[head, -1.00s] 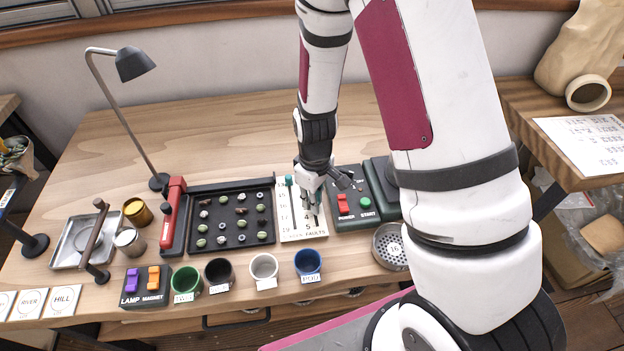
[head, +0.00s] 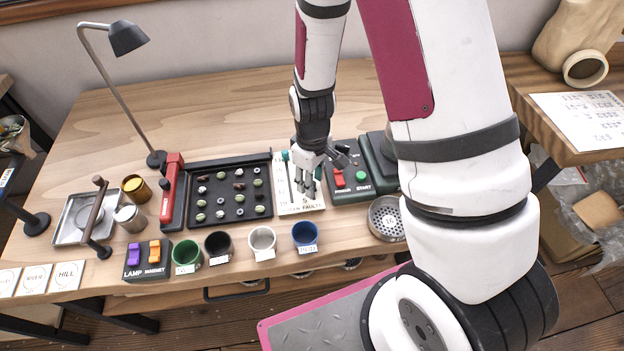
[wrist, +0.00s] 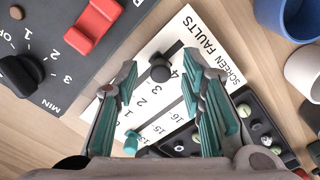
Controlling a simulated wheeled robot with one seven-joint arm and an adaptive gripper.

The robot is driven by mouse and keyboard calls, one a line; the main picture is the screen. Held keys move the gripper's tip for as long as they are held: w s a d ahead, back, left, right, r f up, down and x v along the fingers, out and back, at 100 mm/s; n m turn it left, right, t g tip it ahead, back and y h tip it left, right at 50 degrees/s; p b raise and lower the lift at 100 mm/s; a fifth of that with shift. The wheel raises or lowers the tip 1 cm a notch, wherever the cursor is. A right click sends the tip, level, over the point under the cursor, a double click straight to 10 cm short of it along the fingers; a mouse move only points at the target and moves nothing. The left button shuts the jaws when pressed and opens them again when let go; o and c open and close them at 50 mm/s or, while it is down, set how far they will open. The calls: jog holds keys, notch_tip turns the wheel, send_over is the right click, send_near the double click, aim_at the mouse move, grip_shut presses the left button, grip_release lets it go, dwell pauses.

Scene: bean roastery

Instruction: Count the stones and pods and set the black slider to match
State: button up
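The fault board (head: 286,203), a white panel marked SCREEN FAULTS, carries two numbered scales. It also shows in the wrist view (wrist: 207,62). The black slider (wrist: 160,71) stands close to the 4; its exact alignment is unclear. A teal slider (wrist: 134,142) sits at the low end of the other scale. My gripper (head: 305,193) is over the board. In the wrist view its fingers (wrist: 160,62) are apart, one on each side of the black slider, without visible contact. The black sample tray (head: 212,165) left of the board holds several green beans and darker or brown pieces, too small to sort.
A control box (head: 349,195) with red and green buttons stands right of the board. Several cups, including a blue one (head: 305,234), line the front. A lamp (head: 127,38) stands at the back left. The table behind the tray is clear.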

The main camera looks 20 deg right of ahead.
notch_tip(320, 180, up, 12)
jog(key=shift+f, duration=0.25)
jog(key=shift+r, duration=0.1)
dwell(0.5)
jog(key=s+r+m+t+p, duration=0.1)
jog(key=s+r, duration=0.2)
jog(key=r, duration=0.4)
jog(key=s+r+m+t, duration=0.1)
jog(key=s+r+m, duration=0.15)
jog(key=r, duration=0.45)
jog(key=s+d+r+m+t, duration=0.1)
jog(key=s+r, duration=0.4)
jog(key=s, duration=0.2)
jog(key=s+d+r+m+t+p, duration=0.1)
jog(key=s+r+m, duration=0.1)
jog(key=s+r, duration=0.2)
jog(key=s, duration=0.3)
jog(key=shift+s+d+r, duration=0.15)
jog(key=shift+r, duration=0.25)
